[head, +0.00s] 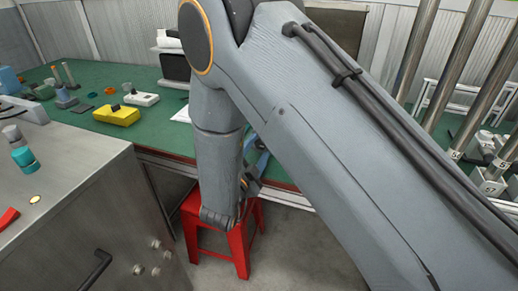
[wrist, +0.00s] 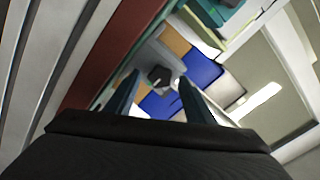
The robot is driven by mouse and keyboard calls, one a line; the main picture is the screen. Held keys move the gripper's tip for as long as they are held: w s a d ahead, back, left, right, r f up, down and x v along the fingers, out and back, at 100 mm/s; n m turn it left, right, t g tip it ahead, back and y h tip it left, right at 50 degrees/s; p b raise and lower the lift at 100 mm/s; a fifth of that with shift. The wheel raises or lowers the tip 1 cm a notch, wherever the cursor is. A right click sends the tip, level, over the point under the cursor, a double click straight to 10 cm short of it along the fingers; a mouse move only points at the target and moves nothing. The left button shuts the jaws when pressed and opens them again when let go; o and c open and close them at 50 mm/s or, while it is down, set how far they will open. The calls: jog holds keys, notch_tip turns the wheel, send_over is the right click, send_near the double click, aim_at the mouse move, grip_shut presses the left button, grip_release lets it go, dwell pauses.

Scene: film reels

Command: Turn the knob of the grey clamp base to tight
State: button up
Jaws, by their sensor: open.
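In the wrist view, a light grey piece with a dark, many-sided knob (wrist: 160,76) lies beyond my fingers. It looks like the grey clamp base (wrist: 137,84), but the picture is blurred and I cannot be sure. My gripper (wrist: 159,78) is open, one dark blue finger on each side of the knob in the picture. I cannot tell whether either finger touches it. Nothing is held. In the head view my arm hides most of the gripper and this piece. The knob's setting cannot be read.
A green table (head: 135,78) holds a yellow box (head: 116,116), a white device (head: 141,99) and small parts. A red stool (head: 238,240) stands below its edge. A metal cabinet (head: 100,205) is at left. Blue and orange patches (wrist: 205,70) lie around the grey piece.

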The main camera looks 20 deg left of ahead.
jog(key=s, duration=0.6)
jog(key=shift+s+a+b, duration=0.25)
jog(key=shift+s+b, duration=0.05)
jog(key=shift+s, duration=0.05)
jog(key=shift+s, duration=0.15)
